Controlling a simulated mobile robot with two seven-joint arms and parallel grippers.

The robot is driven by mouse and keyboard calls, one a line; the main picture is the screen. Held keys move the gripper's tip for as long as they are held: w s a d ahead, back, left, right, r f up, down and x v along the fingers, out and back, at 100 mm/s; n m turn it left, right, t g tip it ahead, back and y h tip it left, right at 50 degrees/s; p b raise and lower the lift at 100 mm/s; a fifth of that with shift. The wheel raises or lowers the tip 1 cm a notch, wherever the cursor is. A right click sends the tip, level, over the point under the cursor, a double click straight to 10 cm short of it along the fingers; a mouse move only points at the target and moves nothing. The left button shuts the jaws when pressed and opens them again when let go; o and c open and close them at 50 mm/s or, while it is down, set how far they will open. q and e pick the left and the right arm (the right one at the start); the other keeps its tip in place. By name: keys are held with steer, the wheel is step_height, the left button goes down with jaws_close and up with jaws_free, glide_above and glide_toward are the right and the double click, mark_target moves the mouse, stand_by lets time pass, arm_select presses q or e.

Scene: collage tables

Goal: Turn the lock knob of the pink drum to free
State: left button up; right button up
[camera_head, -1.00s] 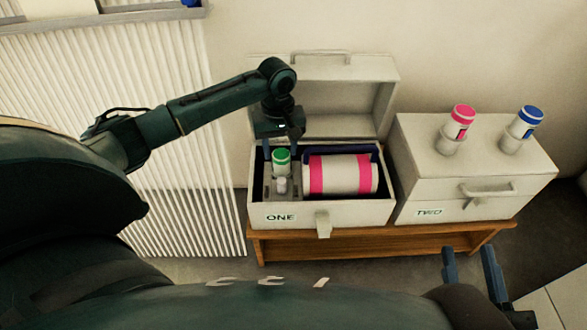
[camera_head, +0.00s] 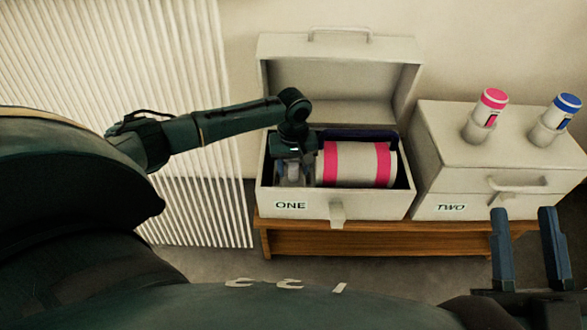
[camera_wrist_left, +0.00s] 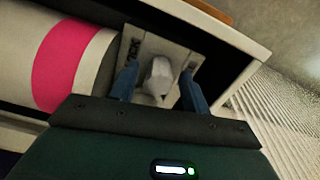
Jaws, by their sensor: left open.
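The pink drum (camera_head: 357,163) is a white cylinder with two pink bands, lying in the open box ONE; part of it shows in the wrist view (camera_wrist_left: 66,62). The lock knob (camera_wrist_left: 160,74) is pale and rounded, on a light grey plate (camera_wrist_left: 172,48) beside the drum's end. My left gripper (camera_head: 293,178) is down inside the box at the drum's left. In the wrist view its fingers (camera_wrist_left: 158,80) are open, one on each side of the knob; contact is unclear. My right gripper (camera_head: 523,212) is open and empty.
Box ONE (camera_head: 355,208) stands on a wooden bench (camera_head: 330,238) with its lid (camera_head: 340,85) raised behind. Closed box TWO (camera_head: 440,150) is at its right, carrying a pink-capped bottle (camera_head: 484,115) and a blue-capped bottle (camera_head: 557,116). A ribbed white panel (camera_head: 180,90) is at left.

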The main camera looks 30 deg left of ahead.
arm_select(q)
steer(key=shift+c, duration=0.6)
steer(key=c, duration=0.9)
